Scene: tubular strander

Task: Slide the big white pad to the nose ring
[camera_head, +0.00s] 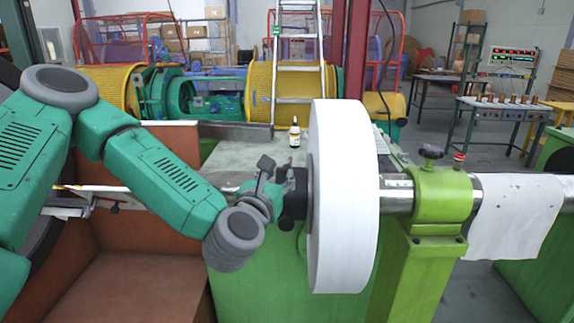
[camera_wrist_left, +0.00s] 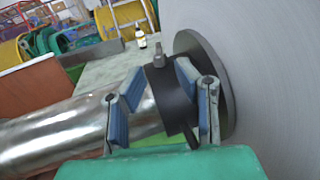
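The big white pad (camera_head: 343,195) is a wide upright disc on a polished horizontal shaft (camera_head: 396,192). It fills the right side of the left wrist view (camera_wrist_left: 270,70), with a grey flange (camera_wrist_left: 222,88) on its near face. A black collar (camera_wrist_left: 170,98) with a bolt on top sits on the shaft beside that flange. My left gripper (camera_head: 272,190) is at the pad's left side. In the wrist view its blue-padded fingers (camera_wrist_left: 160,92) stand apart around the collar, with a gap on the left. I cannot tell which part is the nose ring. My right gripper is out of view.
A green bearing block (camera_head: 440,195) carries the shaft right of the pad. A white sheet (camera_head: 518,215) hangs over the shaft farther right. A small bottle (camera_head: 294,135) stands on the green machine top. A brown-red box (camera_head: 150,285) lies below my left arm.

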